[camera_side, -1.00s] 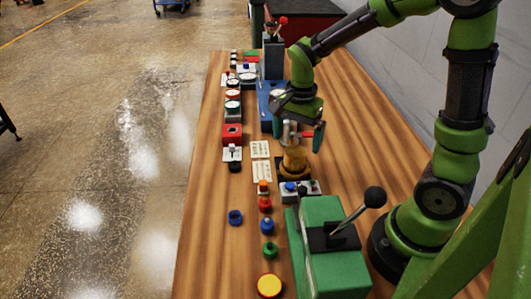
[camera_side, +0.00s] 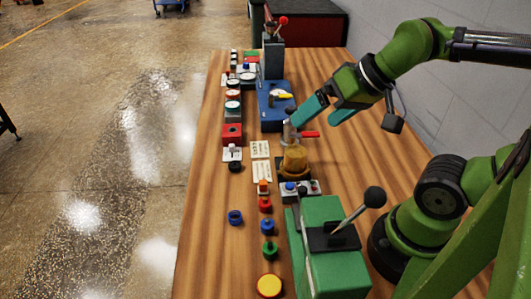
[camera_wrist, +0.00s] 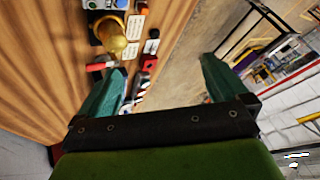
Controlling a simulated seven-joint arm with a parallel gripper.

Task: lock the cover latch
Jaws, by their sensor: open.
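A short grey post with a red lever (camera_side: 308,134) stands just behind the amber dome (camera_side: 294,160); I cannot tell for sure which part is the cover latch. The red lever points right. In the wrist view, the red lever (camera_wrist: 100,66) lies beside the left finger, next to the amber dome (camera_wrist: 112,38). My gripper (camera_side: 312,119) has teal fingers, spread and empty, tilted down to the left above and behind the red lever. The wrist view also shows my gripper (camera_wrist: 163,66) open with nothing between the fingers.
A blue unit with a yellow handle (camera_side: 285,97) stands behind the post. A green box with a black-knobbed lever (camera_side: 374,197) is in front. Gauges, a red box (camera_side: 232,133) and several buttons line the left.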

